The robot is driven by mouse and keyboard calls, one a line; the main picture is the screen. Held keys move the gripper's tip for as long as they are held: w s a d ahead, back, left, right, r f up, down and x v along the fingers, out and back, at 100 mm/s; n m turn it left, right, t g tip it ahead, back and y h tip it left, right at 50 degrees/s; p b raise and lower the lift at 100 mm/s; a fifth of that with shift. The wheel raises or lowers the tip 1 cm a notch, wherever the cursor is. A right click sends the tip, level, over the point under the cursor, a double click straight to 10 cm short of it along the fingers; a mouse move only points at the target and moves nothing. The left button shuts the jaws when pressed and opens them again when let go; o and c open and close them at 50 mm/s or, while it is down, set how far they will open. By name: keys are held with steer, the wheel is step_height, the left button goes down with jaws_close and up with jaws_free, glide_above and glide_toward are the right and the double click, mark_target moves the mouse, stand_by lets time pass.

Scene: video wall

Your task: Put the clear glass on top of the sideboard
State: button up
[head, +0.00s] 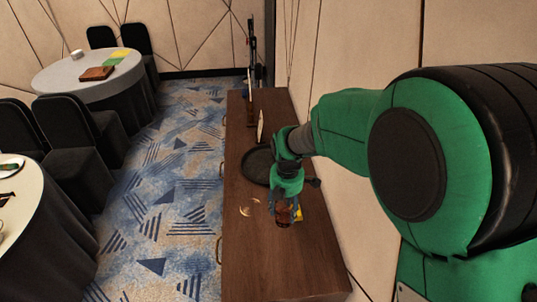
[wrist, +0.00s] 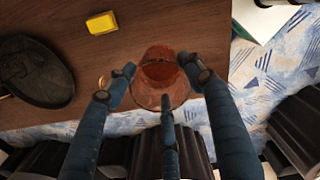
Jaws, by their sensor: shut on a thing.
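The glass (wrist: 160,82) is see-through with a reddish-brown tint in the wrist view. My gripper (wrist: 160,78) has its dark blue fingers around the glass and is shut on it. In the head view my gripper (head: 286,200) is over the near half of the brown wooden sideboard (head: 270,265), with the glass (head: 284,216) below it, partly hidden by the fingers. The sideboard top (wrist: 165,25) also shows behind the glass in the wrist view. I cannot tell whether the glass touches the top.
A round black tray (head: 257,167) lies on the sideboard, left of the glass in the wrist view. A yellow block (wrist: 101,23) is close by. Small pale items (head: 246,211) lie near the front edge. The sideboard's near end is clear. Round tables (head: 62,77) and black chairs stand left.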

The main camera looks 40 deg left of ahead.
steer(key=s+a+f+n, duration=0.3)
steer(key=a+f+n, duration=0.4)
steer(key=f, duration=0.6)
steer(key=shift+a+n+b, duration=0.3)
steer(key=shift+a+b, duration=0.1)
steer(key=shift+a, duration=0.75)
steer(key=shift+w, duration=0.1)
glide_above(251, 207)
steer(key=shift+f+p, duration=0.3)
steer(key=shift+f, duration=0.35)
steer(key=shift+f, duration=1.75)
steer(key=shift+f, duration=0.15)
steer(key=o, duration=1.5)
steer(key=shift+c, duration=0.2)
